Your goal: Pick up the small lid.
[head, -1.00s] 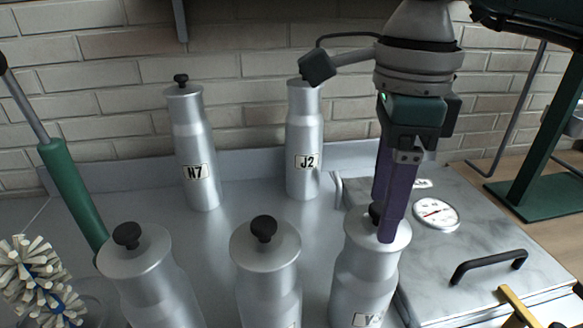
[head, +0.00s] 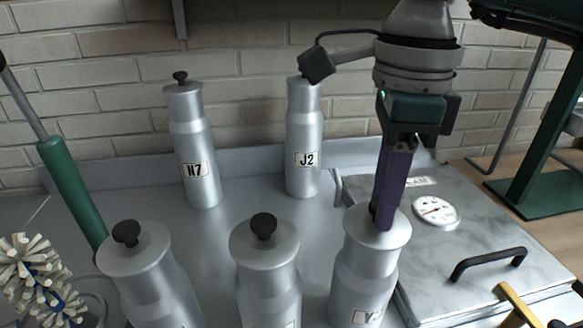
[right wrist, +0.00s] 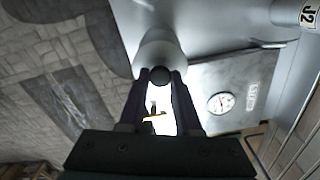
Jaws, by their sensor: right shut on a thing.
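The small lid (head: 362,229) is a silvery disc with a dark knob, sitting on the front right metal can (head: 362,275). My right gripper (head: 384,218) points down from above and is shut on the lid's knob, which its purple fingers mostly hide in the head view. In the right wrist view the dark round knob (right wrist: 158,76) shows between the two fingertips (right wrist: 160,82). The lid looks level and still rests on the can's top. My left gripper is not in view.
Two similar knobbed cans (head: 265,255) (head: 140,262) stand to the left. Cans N7 (head: 195,150) and J2 (head: 302,150) stand behind, near the brick wall. A flat box with a dial (head: 436,211) and black handle (head: 488,260) lies right. A bristle brush (head: 35,280) is at lower left.

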